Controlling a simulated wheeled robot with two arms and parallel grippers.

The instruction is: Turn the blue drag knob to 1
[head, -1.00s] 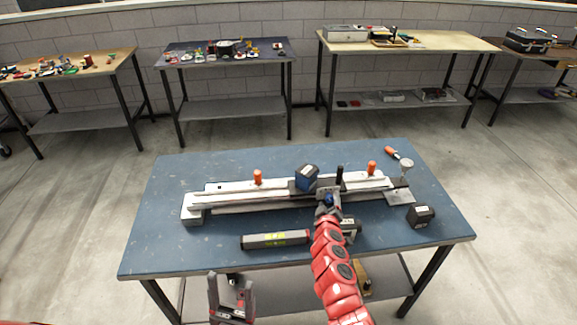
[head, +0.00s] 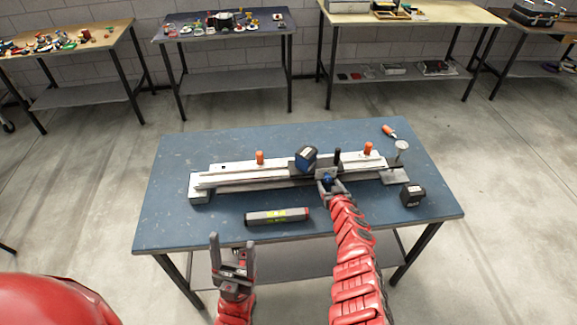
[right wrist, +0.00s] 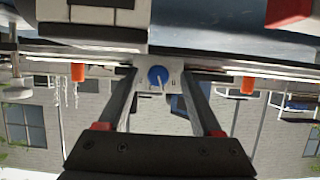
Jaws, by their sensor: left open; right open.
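The blue drag knob (right wrist: 157,76) is a round dial with a pale pointer mark on a light grey plate, seen in the right wrist view. It lies between the two spread fingers of my right gripper (right wrist: 158,88), with gaps on both sides. The numbers around it are too small to read. In the head view the knob (head: 327,180) is a small blue patch on the carriage of the long grip truck (head: 230,178), with my right gripper (head: 330,189) directly at it. My left gripper (head: 232,248) is open and empty, in front of the table's near edge.
A blue-black block (head: 305,158) and orange knobs (head: 260,157) stand on the truck. The table's left side is clear.

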